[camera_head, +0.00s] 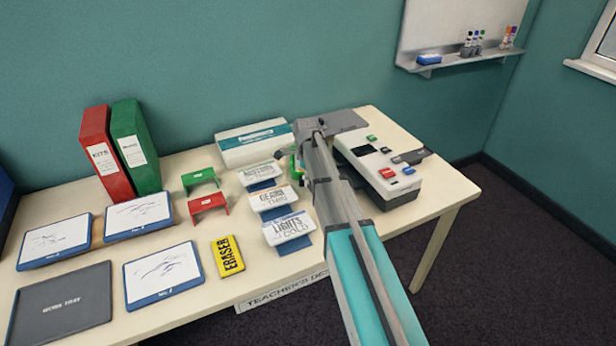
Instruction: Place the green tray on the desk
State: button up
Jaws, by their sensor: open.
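A small green piece (295,164) shows just left of my forearm, behind the sign cards. Most of it is hidden by my arm, so I cannot tell if it is the green tray. No other green tray shows clearly. My arm reaches over the desk (432,207) from the front right. My gripper (303,146) is at its far end, near the green piece; it is open, but its fingers are largely hidden. I cannot tell whether it touches the green piece.
Red (209,203) and green (199,178) stands sit left of several sign cards (288,228). A grey work tray (62,303), whiteboards (163,272) and a yellow eraser (228,257) lie in front. Binders (135,150) stand behind. A grey-white device (376,172) is right of my arm.

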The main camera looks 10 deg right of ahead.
jog(key=shift+r, duration=0.15)
notch_tip(320, 180, up, 12)
jog(key=p, duration=1.2)
jog(key=shift+s, duration=0.1)
dwell(0.7)
jog(key=s+n, duration=1.9)
jog(key=s, duration=0.7)
jog(key=shift+a+n, duration=0.35)
jog(key=shift+n, duration=0.05)
